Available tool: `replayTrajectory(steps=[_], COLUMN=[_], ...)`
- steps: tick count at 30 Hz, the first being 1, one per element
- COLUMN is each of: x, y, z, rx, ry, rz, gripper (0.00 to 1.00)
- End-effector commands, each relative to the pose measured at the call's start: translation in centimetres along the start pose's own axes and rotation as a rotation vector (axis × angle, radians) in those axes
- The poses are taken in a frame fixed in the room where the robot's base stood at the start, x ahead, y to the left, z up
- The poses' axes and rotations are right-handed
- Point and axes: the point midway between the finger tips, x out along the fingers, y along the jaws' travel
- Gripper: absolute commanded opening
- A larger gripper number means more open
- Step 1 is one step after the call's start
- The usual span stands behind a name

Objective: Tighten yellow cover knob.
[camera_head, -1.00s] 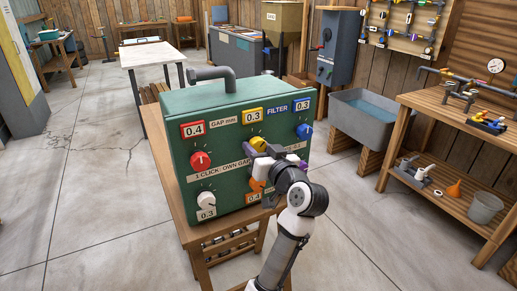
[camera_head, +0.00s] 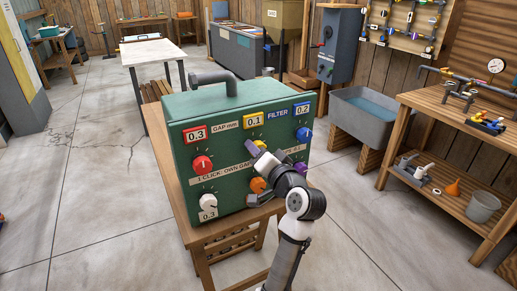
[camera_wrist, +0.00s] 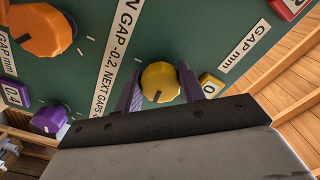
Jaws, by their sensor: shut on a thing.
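The yellow cover knob (camera_wrist: 160,82) shows in the wrist view between the two purple fingers of my gripper (camera_wrist: 160,90), which are shut on it. In the head view only a small part of the yellow knob (camera_head: 259,144) shows; my gripper (camera_head: 255,152) hides the rest. The knob is on the front of the green filter box (camera_head: 224,207), below a yellow-framed display (camera_head: 254,119) that reads 0.1. The knob's dark pointer mark shows in the wrist view.
A red knob (camera_head: 203,165) under a 0.3 display and a blue knob (camera_head: 304,134) under a 0.2 display flank it. Below are white (camera_head: 209,200), orange (camera_head: 258,185) and purple (camera_head: 300,167) knobs. The box stands on a wooden table (camera_head: 167,185). The floor to the left is clear.

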Motion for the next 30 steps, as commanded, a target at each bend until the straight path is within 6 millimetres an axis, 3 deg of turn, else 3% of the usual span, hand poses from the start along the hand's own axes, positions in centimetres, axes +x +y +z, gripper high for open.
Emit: replayTrajectory(steps=[9,24,25,30], x=[-0.02,-0.03,-0.03,-0.02], y=[-0.04,0.00,0.00,-0.01], z=[-0.04,-0.02,-0.02,-0.01], rx=[0.117,0.138,0.138,0.137], ry=[0.000,0.001,0.001,0.001], rz=[0.001,0.001,0.001,0.001], gripper=[0.17,0.17,0.41,0.61])
